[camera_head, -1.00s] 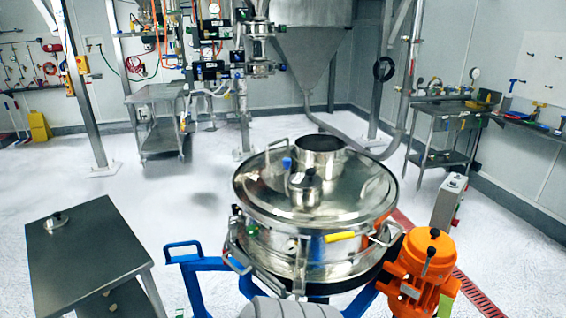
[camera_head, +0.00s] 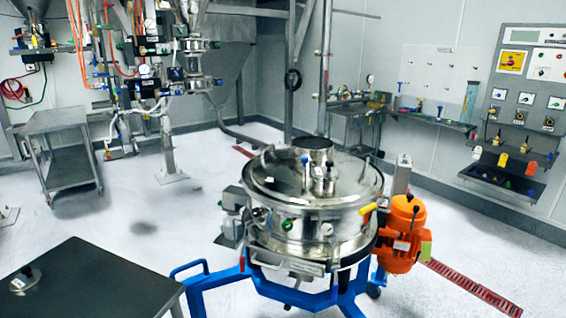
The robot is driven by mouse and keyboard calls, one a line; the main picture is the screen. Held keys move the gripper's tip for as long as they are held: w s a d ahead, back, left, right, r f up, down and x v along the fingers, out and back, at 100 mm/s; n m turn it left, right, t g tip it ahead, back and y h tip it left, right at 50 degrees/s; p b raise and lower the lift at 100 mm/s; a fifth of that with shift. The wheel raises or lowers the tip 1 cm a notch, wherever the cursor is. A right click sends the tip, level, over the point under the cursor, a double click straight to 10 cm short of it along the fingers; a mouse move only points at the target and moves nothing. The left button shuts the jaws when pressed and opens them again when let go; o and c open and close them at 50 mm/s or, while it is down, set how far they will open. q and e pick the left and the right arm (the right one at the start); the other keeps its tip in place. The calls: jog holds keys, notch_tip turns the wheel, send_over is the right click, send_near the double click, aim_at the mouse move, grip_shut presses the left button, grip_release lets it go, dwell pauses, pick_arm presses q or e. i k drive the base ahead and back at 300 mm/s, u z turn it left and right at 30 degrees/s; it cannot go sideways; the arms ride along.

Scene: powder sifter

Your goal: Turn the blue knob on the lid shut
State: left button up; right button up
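The round steel powder sifter stands on a blue frame (camera_head: 270,288) in the middle of the head view. Its shiny lid (camera_head: 345,185) is on top, with an open-looking steel collar (camera_head: 313,146) toward the back. A small blue knob (camera_head: 304,160) shows on the lid, left of a short capped steel fitting (camera_head: 325,184). The knob is too small here to tell how it is turned. Neither of my grippers is in view, and nothing touches the lid.
An orange motor (camera_head: 404,235) sits at the sifter's right. A dark table (camera_head: 95,285) with a small steel lid (camera_head: 25,281) is at the lower left. A control panel (camera_head: 525,85) is on the right wall. The floor left of the sifter is clear.

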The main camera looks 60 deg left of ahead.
aim_at(305, 160)
jog(key=u, duration=1.25)
jog(key=i, duration=1)
jog(key=u, duration=0.05)
